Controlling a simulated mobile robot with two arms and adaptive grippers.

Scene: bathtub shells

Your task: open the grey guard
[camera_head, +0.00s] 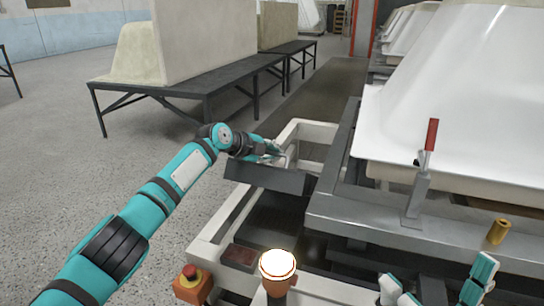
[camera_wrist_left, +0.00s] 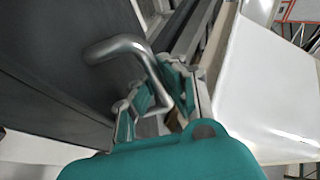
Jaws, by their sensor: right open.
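The grey guard (camera_head: 268,178) is a dark grey panel, sitting slanted across the pale frame left of the white shell in the head view. In the left wrist view its dark face (camera_wrist_left: 60,60) fills the left side, with a bent metal handle (camera_wrist_left: 122,44) standing out from it. My left gripper (camera_head: 276,150) is at the top edge of the guard. In the wrist view the left gripper's fingers (camera_wrist_left: 158,92) are closed around the free end of the handle, partly hiding it. My right gripper (camera_head: 438,284) is open and empty at the bottom right.
A large white shell (camera_head: 460,90) rests on a grey frame (camera_head: 350,215) at right, with a red-handled clamp (camera_head: 431,140) upright before it. A lit lamp (camera_head: 278,265) and a red stop button (camera_head: 190,273) stand in front. Open floor lies left.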

